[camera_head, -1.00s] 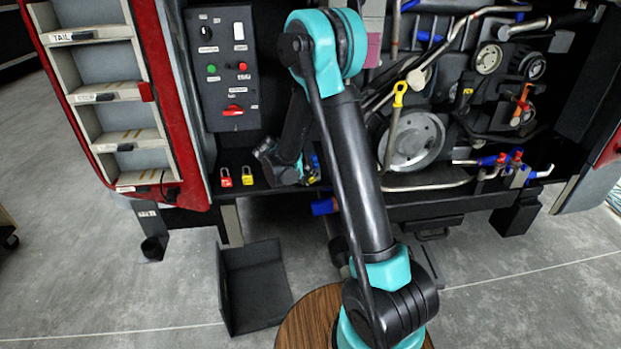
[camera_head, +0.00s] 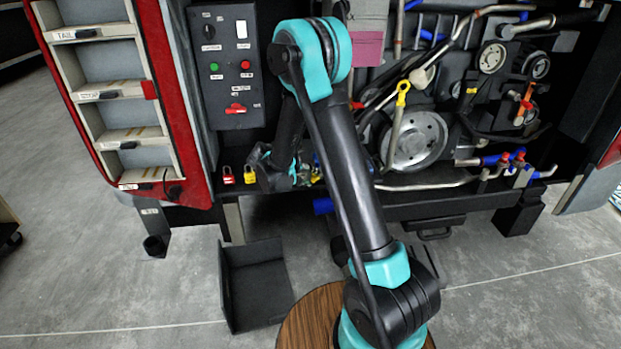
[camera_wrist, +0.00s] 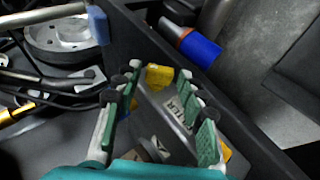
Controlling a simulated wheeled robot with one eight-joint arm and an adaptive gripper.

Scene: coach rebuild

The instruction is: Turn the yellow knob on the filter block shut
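The filter block (camera_wrist: 160,105) is a grey body with a partly covered "FILTER" label, seen between my fingers in the wrist view. A yellow knob (camera_wrist: 158,76) is at its far end, between my fingertips, with a gap seeming to show on each side. Another yellow part (camera_wrist: 225,151) shows beside the right finger; I cannot tell what it belongs to. My gripper (camera_wrist: 160,77) is open, its green-padded fingers on either side of the block. In the head view my gripper (camera_head: 296,172) is low at the bay's front ledge, and my arm hides most of the block.
A blue-ended cylinder (camera_wrist: 200,48) lies just beyond the dark ledge wall (camera_wrist: 185,70). A pulley wheel (camera_head: 416,140) and hoses fill the bay to the right. Red (camera_head: 228,175) and yellow (camera_head: 249,174) padlocks are to the left, below the switch panel (camera_head: 225,65).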

